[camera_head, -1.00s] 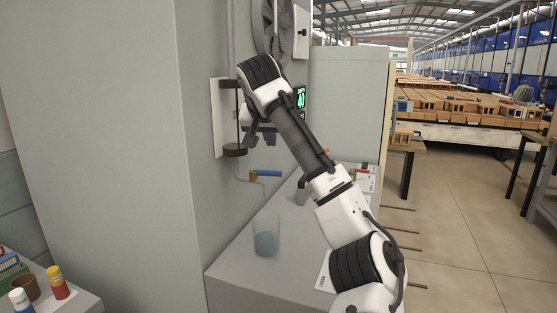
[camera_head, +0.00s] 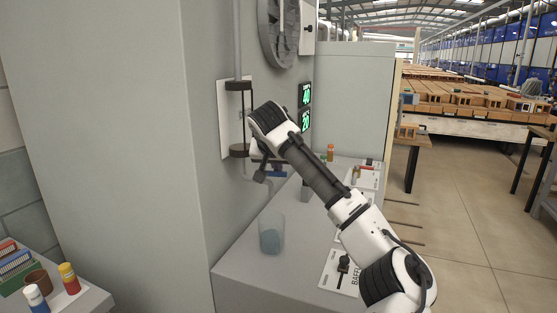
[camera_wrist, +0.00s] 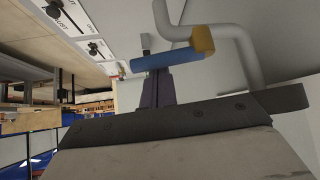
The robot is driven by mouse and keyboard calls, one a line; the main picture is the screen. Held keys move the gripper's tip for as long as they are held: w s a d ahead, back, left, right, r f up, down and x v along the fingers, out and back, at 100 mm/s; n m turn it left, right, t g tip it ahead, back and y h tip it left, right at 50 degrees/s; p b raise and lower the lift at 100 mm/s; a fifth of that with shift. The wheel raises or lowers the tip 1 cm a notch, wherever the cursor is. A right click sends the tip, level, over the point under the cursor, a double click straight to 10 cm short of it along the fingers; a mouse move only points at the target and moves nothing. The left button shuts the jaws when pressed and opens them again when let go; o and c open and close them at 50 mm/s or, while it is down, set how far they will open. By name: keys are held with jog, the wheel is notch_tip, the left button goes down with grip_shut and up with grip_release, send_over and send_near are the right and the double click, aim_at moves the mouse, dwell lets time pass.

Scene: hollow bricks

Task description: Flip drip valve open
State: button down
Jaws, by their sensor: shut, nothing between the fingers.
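The drip valve has a blue lever (camera_wrist: 168,60) and a brass-coloured body (camera_wrist: 203,40) on a bent grey pipe (camera_wrist: 245,45). In the wrist view the lever lies nearly level, pointing left from the body. In the head view only bits of the blue lever (camera_head: 277,174) show behind my gripper (camera_head: 264,173). My gripper is shut and empty. In the wrist view its dark fingertips (camera_wrist: 157,80) reach up to just below the lever; I cannot tell whether they touch it. A clear beaker with bluish liquid (camera_head: 271,238) stands on the grey ledge below the valve.
The grey wall is close on the left, with a sight tube between dark collars (camera_head: 238,150). Green displays (camera_head: 305,121) and a large round disc (camera_head: 278,30) are above. Lever panels (camera_head: 343,270) lie along the ledge (camera_head: 240,275). A small orange bottle (camera_head: 330,152) stands farther back.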

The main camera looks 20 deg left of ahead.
jog(key=shift+s, duration=0.1)
dwell(0.3)
jog(key=shift+s, duration=0.2)
jog(key=shift+s+d, duration=0.2)
jog(key=shift+s, duration=0.25)
